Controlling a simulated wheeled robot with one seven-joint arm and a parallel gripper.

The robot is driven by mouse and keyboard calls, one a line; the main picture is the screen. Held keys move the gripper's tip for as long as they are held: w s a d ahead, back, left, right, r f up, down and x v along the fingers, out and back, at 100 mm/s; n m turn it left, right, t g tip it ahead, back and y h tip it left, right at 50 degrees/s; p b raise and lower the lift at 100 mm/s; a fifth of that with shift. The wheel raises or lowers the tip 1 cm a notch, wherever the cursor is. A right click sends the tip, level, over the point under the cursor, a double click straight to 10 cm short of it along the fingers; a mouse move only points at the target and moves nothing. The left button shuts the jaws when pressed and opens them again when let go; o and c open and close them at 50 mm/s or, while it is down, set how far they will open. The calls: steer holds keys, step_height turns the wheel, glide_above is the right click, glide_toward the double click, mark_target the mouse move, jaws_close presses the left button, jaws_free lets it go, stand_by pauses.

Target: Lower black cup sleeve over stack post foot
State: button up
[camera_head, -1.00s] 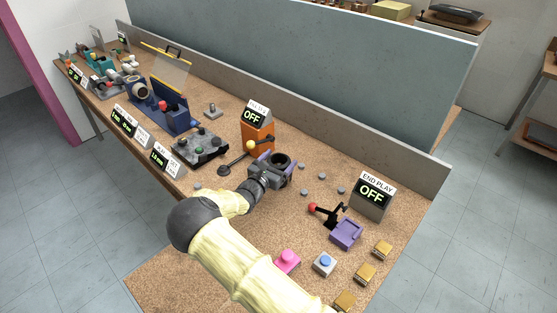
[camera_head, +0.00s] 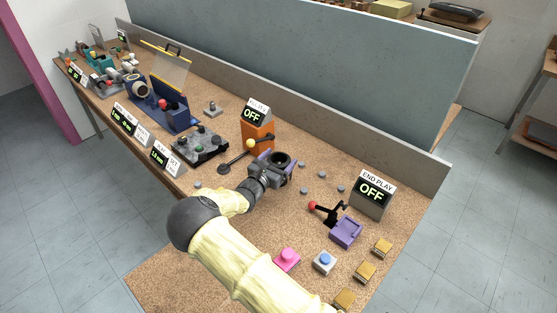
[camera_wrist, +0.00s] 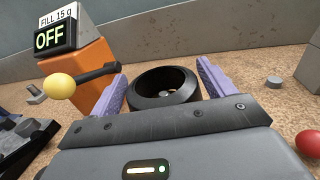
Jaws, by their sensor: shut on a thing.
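The black cup sleeve (camera_head: 281,159) is a short, wide ring held upright, open end up, over the bench. In the wrist view the sleeve (camera_wrist: 150,100) sits between the two purple fingers of my gripper (camera_wrist: 163,85), which is shut on it. In the head view my gripper (camera_head: 274,165) reaches it from the front left. A small pale and dark detail shows deep inside the ring; I cannot tell whether it is the stack post foot. The sleeve's lower edge is hidden by my gripper, so I cannot tell its height over the bench.
An orange box (camera_head: 257,137) with an OFF display and a yellow-knobbed lever (camera_head: 238,154) stands close to the left. Small grey pegs (camera_head: 322,174) lie to the right. A purple block (camera_head: 346,233), a red-knobbed lever (camera_head: 313,208) and the END PLAY display (camera_head: 372,196) stand farther right.

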mark_target(278, 166)
steer(key=shift+f+b, duration=0.85)
steer(key=shift+f, duration=0.7)
stand_by(1.0)
steer(key=o, duration=0.9)
steer(key=b+v, duration=0.1)
steer(key=v, duration=1.6)
steer(key=shift+s+a+b, duration=0.15)
steer(key=shift+b, duration=0.15)
